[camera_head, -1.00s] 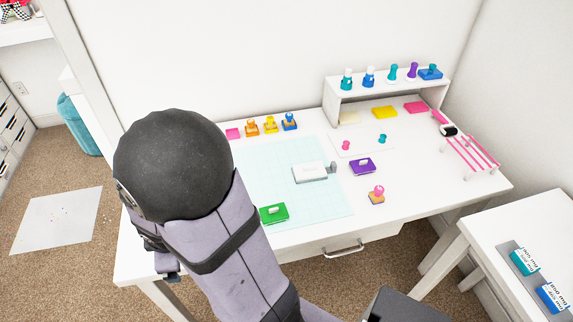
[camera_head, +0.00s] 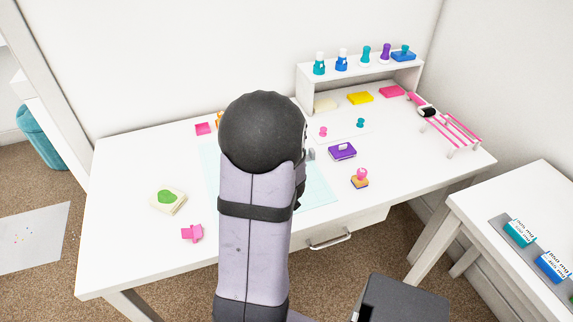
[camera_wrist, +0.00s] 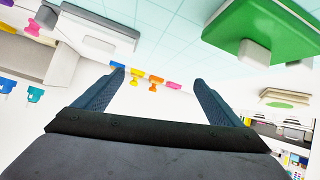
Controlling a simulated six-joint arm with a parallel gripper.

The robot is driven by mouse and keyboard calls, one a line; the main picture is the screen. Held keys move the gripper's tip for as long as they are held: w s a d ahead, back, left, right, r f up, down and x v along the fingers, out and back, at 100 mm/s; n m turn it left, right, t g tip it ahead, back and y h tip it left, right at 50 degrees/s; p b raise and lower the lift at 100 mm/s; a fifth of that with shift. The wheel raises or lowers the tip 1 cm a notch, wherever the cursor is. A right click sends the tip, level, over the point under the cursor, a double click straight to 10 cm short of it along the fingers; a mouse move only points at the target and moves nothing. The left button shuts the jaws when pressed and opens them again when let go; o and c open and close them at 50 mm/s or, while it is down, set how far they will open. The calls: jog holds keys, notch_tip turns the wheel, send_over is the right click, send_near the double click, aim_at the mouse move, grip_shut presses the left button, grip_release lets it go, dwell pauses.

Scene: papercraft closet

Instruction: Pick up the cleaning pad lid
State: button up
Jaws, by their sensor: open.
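A white and grey pad box (camera_wrist: 105,30), which looks like the cleaning pad with its lid, shows at the upper left of the wrist view, with a grey block on its side. In the head view my arm hides its body; only a small grey piece (camera_head: 311,154) shows beside the arm. My gripper (camera_wrist: 159,76) is open and empty. Its two fingers are apart from the box, which lies beyond the left finger. In the head view my arm hides the gripper's fingers.
A green ink pad (camera_wrist: 268,28) lies beyond the right finger. A purple pad (camera_head: 342,151) and an orange-pink stamp (camera_head: 360,178) stand right of my arm. A white pad with a green top (camera_head: 167,200) and a pink piece (camera_head: 192,233) lie left. A shelf (camera_head: 340,80) stands behind.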

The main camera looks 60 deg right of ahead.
jog(key=s+d+m, duration=0.1)
jog(key=s, duration=0.2)
jog(key=s+d+m+h+b, duration=0.1)
jog(key=s+d, duration=0.1)
jog(key=s, duration=0.1)
jog(key=s+d+m+h+b, duration=0.1)
jog(key=s+d, duration=0.1)
jog(key=s, duration=0.1)
jog(key=shift+s+d+r+m, duration=0.1)
jog(key=shift+s+d+m, duration=0.05)
jog(key=shift+s+m, duration=0.15)
jog(key=shift+x, duration=3.7)
jog(key=shift+w+r, duration=0.1)
jog(key=shift+w, duration=0.05)
jog(key=shift+c, duration=0.6)
jog(key=c, duration=0.7)
